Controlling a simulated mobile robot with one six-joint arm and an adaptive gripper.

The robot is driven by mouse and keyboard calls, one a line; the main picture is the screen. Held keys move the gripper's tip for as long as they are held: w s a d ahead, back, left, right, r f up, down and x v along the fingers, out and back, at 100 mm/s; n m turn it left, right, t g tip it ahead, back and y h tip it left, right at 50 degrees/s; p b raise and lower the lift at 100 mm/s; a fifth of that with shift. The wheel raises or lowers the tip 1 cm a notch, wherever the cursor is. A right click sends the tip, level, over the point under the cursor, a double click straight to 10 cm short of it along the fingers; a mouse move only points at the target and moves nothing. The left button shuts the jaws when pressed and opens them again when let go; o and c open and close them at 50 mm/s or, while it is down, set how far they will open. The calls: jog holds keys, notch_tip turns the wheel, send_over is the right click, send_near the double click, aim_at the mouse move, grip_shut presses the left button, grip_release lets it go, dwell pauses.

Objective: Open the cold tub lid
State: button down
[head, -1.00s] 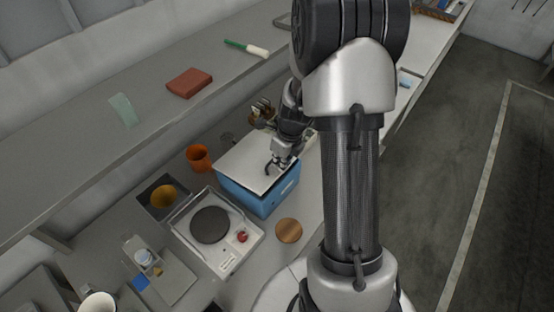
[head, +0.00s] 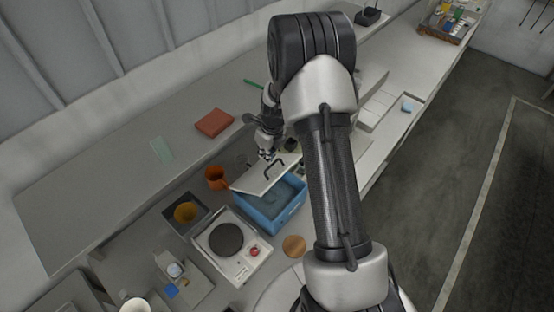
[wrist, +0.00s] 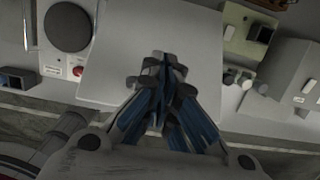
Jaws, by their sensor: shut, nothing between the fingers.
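The cold tub (head: 268,214) is a blue box on the lower bench, its inside now showing. Its pale grey lid (head: 250,183), with a dark bar handle (head: 273,168), is raised and tilted over the tub's back left side. My gripper (head: 267,156) is at the lid's upper side, close to the handle. In the wrist view my gripper (wrist: 160,62) is shut and empty, in front of the pale lid (wrist: 190,35). Whether the fingers touch the lid or handle cannot be told.
A hotplate (head: 227,239) with a red knob stands left of the tub, and a round wooden disc (head: 294,246) lies in front. An orange cup (head: 216,178) is close beside the lid. The upper shelf holds a red-brown block (head: 214,123).

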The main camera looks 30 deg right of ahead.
jog(key=shift+w+a+r+p, duration=0.25)
jog(key=shift+w+r, duration=0.1)
jog(key=shift+w, duration=0.25)
jog(key=shift+w+a+r+p, duration=0.2)
jog(key=shift+w+r, duration=0.1)
jog(key=shift+w, duration=0.25)
jog(key=shift+s+d, duration=0.1)
jog(key=shift+s, duration=0.05)
dwell(0.4)
